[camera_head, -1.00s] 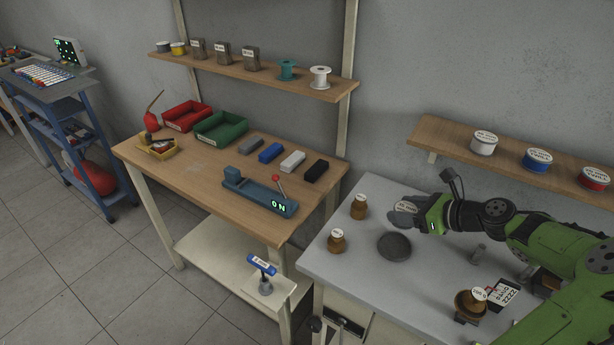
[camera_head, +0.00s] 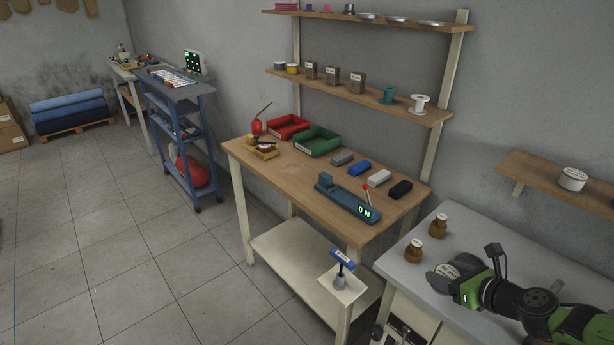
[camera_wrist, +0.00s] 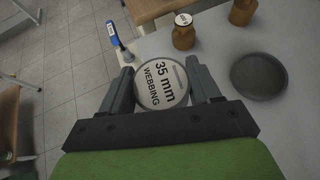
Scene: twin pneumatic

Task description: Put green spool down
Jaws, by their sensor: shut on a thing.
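My gripper (camera_head: 446,274) is shut on a round, flat-topped thing (camera_wrist: 161,84) with a white label reading "35 mm WEBBING". In the wrist view it sits between both fingers, label facing the camera; its side colour and the gap below it cannot be made out. It is over the grey bench's left end, apart from a round dark dish (camera_wrist: 258,76) to its right in the wrist view.
Two brown jars (camera_head: 439,225) (camera_head: 413,250) stand on the grey bench (camera_head: 490,228) beyond my gripper. A wooden table (camera_head: 265,180) with red and green trays, several small blocks and a lit device stands to the left. A white spool (camera_head: 573,179) is on the right shelf.

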